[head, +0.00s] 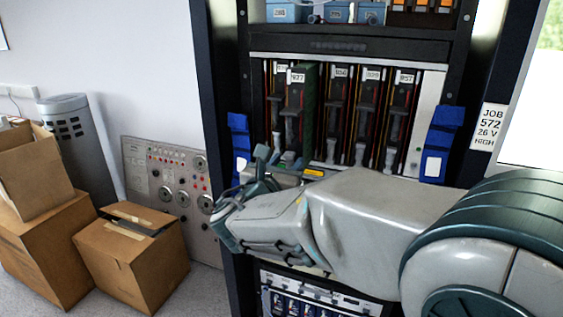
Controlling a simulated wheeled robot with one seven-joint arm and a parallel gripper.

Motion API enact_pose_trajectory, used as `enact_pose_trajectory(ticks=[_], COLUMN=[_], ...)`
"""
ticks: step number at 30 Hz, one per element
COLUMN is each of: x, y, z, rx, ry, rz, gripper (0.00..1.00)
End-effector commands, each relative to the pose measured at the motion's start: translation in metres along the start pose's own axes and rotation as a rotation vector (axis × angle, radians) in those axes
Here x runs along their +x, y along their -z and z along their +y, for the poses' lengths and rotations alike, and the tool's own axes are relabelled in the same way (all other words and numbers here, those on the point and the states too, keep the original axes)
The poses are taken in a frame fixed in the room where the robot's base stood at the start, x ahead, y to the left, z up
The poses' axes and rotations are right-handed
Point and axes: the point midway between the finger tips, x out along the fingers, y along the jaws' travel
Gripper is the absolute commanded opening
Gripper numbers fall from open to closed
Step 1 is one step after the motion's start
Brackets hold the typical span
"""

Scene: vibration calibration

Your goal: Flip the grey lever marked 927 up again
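A module (295,95) in the rack's card row has a white label (297,77) that seems to read 927, though the digits are small. It stands forward of its neighbours, and its green side shows. A grey lever (291,132) is on the lower part of its front; I cannot tell whether it is up or down. My gripper (270,160) is just below and left of this lever, in front of the row's lower edge. It appears apart from the lever and holds nothing I can make out. Its finger gap is unclear from this angle.
Similar labelled modules (368,115) stand to the right, with one partly hidden at left. Blue straps or handles (440,140) flank the row. A lower equipment unit (310,300) is under my arm. Cardboard boxes (130,250) and a grey panel (165,165) stand at left.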

Motion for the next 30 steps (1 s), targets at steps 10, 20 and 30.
enact_pose_trajectory(ticks=[10, 20, 30], x=[0.000, 0.002, 0.008], y=[0.000, -0.006, -0.009], z=[0.000, 0.000, 0.001], rx=[0.000, 0.000, 0.000], ry=[0.000, 0.000, -0.002], rz=[0.000, 0.032, 0.168], gripper=[0.09, 0.00, 0.00])
